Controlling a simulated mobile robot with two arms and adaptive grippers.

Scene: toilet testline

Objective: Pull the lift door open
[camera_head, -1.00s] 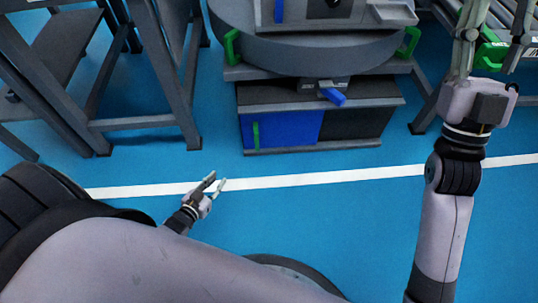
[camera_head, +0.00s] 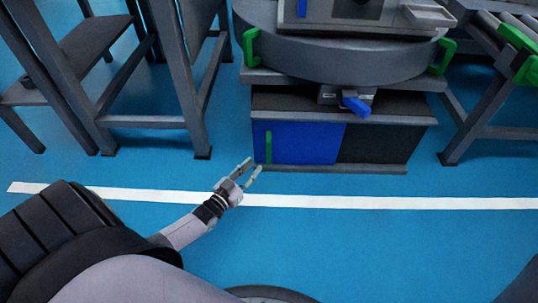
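The lift's base cabinet shows at the upper middle, under a round grey table (camera_head: 350,62). A blue door (camera_head: 310,143) covers its left part and carries a green vertical handle (camera_head: 268,147). The right part of the front is dark. My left gripper (camera_head: 252,172) is open and empty, with its two fingers apart, just in front of and below the door's lower left corner. In this view the fingertips come close to the handle's lower end; I cannot tell how far apart they are in depth. My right gripper is out of view.
A blue lever (camera_head: 356,106) sticks out above the cabinet. Green handles (camera_head: 250,47) sit on the round table's sides. A grey metal frame (camera_head: 190,80) stands left, a roller conveyor (camera_head: 500,50) right. The blue floor with a white line (camera_head: 400,202) is clear in front.

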